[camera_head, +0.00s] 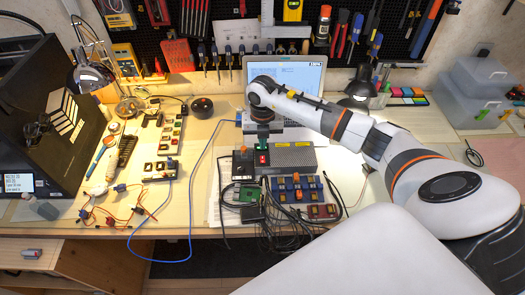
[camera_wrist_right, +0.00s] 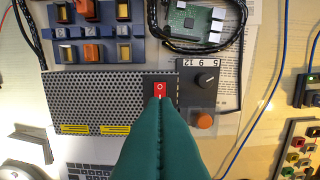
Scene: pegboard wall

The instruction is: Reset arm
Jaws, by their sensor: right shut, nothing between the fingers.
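My right arm reaches in from the right, and its right gripper (camera_head: 262,143) points down over the workbench. In the wrist view its dark green fingers (camera_wrist_right: 160,104) are together and empty. Their tips are beside a red rocker switch (camera_wrist_right: 160,89) marked with a circle; I cannot tell whether they touch it. The switch, which also shows in the head view (camera_head: 263,159), sits on a grey perforated power supply box (camera_head: 292,160) with a black dial (camera_wrist_right: 206,80) and an orange knob (camera_wrist_right: 203,121). My left gripper is not in view.
An open laptop (camera_head: 303,78) stands behind the box. A blue module board (camera_head: 297,190), a green circuit board (camera_head: 248,194) and black cables lie in front. A blue cable (camera_head: 190,190) loops across the bench. Clear bench shows left of centre.

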